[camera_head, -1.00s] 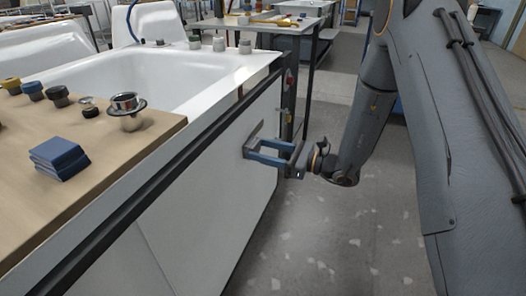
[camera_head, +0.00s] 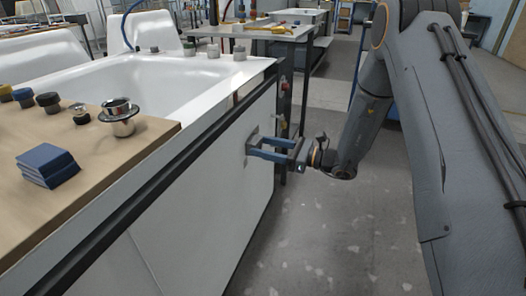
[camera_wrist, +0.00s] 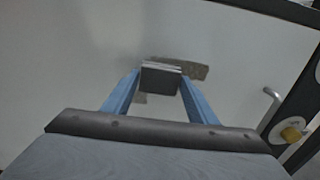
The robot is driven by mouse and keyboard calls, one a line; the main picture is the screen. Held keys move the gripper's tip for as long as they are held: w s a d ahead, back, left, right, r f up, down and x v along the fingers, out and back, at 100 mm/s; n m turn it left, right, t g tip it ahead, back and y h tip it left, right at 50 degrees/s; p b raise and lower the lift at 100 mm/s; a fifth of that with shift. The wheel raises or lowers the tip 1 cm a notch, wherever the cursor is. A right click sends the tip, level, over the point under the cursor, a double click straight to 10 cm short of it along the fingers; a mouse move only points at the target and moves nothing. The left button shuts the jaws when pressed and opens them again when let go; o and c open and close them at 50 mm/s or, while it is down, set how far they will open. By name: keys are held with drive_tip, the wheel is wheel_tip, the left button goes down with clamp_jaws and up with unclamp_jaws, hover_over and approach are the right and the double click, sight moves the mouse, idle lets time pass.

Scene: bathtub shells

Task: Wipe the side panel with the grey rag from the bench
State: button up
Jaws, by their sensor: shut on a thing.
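The white side panel (camera_head: 205,190) of the tub runs below the dark rail in the head view. It fills most of the wrist view as a pale flat surface (camera_wrist: 60,60). My gripper (camera_head: 252,146) has its blue fingers pointed at the panel's far part. It is shut on the grey rag (camera_head: 251,134), which lies at the panel face.
The wooden bench (camera_head: 110,165) on the left holds a blue folded stack (camera_head: 47,165), a metal drain fitting (camera_head: 120,115) and several knobs. Beyond the panel's far end stands a dark post (camera_head: 284,110) with a red button. Speckled floor (camera_head: 330,240) lies open on the right.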

drive_tip(key=shift+w+d+b, duration=0.5)
drive_tip(key=shift+w+d, duration=0.05)
drive_tip(key=shift+w, duration=0.85)
drive_tip(key=shift+w+d+b, duration=0.45)
drive_tip(key=shift+w+d, duration=0.1)
drive_tip(key=shift+w, duration=0.9)
drive_tip(key=shift+w+d+b, duration=0.5)
drive_tip(key=shift+w+d, duration=0.05)
drive_tip(key=shift+w, duration=0.85)
drive_tip(key=p+v, duration=0.1)
drive_tip(key=v, duration=0.5)
drive_tip(key=p+v, duration=0.1)
drive_tip(key=v, duration=0.2)
